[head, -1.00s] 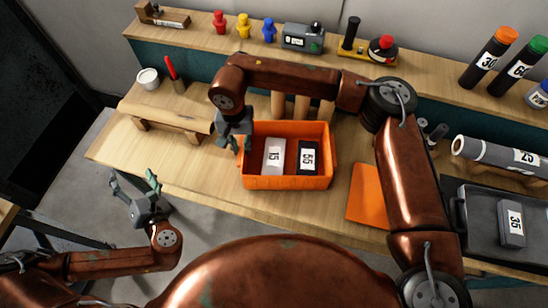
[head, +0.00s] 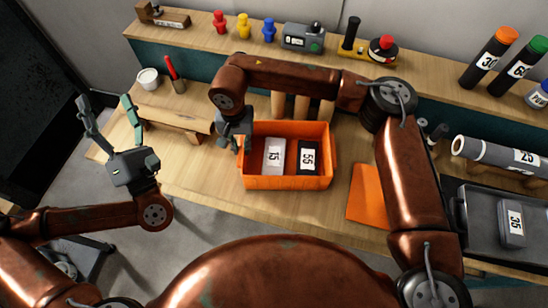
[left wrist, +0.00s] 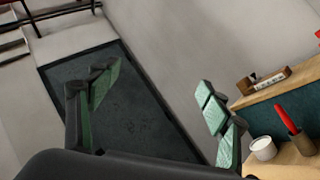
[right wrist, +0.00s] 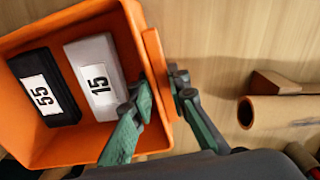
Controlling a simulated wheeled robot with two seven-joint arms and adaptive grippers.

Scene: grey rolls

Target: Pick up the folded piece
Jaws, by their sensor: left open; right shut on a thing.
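The likely folded piece is a flat orange piece (head: 367,197) on the bench, right of the orange bin (head: 285,183); I cannot make out a fold. My right gripper (head: 240,140) is at the bin's left wall. In the right wrist view, my right gripper (right wrist: 163,85) is shut with a finger on each side of the wall of the bin (right wrist: 95,145). My left gripper (head: 105,98) is open and empty, raised at the bench's left end. Its spread fingers also show in the left wrist view (left wrist: 160,90), with nothing between them.
The bin holds a white block marked 15 (head: 273,155) and a black block marked 55 (head: 308,157). A dark tray (head: 480,240) is at the right.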

